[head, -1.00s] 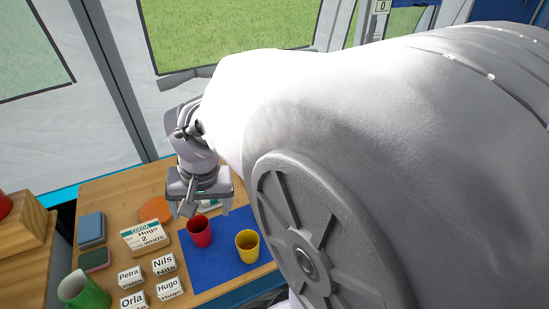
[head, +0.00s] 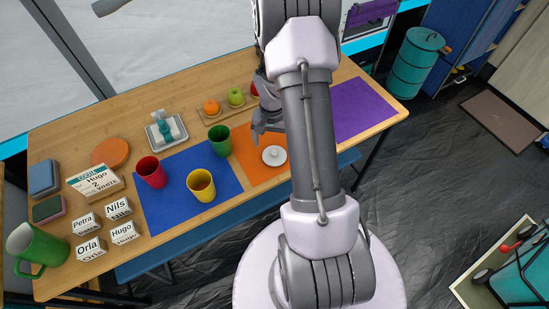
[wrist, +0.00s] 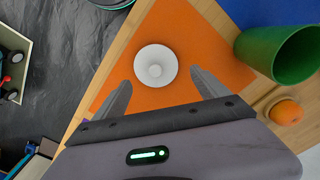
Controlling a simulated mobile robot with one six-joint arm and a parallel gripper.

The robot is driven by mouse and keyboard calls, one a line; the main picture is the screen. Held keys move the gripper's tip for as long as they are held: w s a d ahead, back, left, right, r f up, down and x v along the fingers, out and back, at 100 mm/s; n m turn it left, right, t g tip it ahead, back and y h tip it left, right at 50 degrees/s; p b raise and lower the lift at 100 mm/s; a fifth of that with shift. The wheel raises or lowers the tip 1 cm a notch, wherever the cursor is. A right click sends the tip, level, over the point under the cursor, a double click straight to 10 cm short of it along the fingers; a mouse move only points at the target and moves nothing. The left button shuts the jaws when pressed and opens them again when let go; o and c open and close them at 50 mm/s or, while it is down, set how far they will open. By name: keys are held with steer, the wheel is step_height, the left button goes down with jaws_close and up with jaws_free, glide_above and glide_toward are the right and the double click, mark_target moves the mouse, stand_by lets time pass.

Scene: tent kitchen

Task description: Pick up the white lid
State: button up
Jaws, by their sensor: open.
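The white lid (head: 274,156) is a small round disc with a knob on top. It lies on the orange mat (head: 251,170) on the wooden table. In the wrist view the lid (wrist: 155,65) sits ahead of my gripper (wrist: 157,84), between the lines of its two fingers and just beyond the fingertips. My gripper is open and empty. In the head view my gripper (head: 257,130) hangs above the orange mat, to the upper left of the lid, and my arm hides part of the mat.
A red cup (head: 151,172) and a yellow cup (head: 201,185) stand on the blue mat (head: 165,209). Fruit sits on a board (head: 214,116) behind. The purple mat (head: 361,108) on the right looks clear.

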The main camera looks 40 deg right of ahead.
mark_target(274, 152)
steer(key=f+b, duration=0.2)
steer(key=f, duration=0.1)
steer(key=s+f+b, duration=0.1)
steer(key=f, duration=0.1)
steer(key=shift+a+f, duration=0.1)
steer(key=shift+f, duration=0.15)
steer(key=shift+r, duration=0.15)
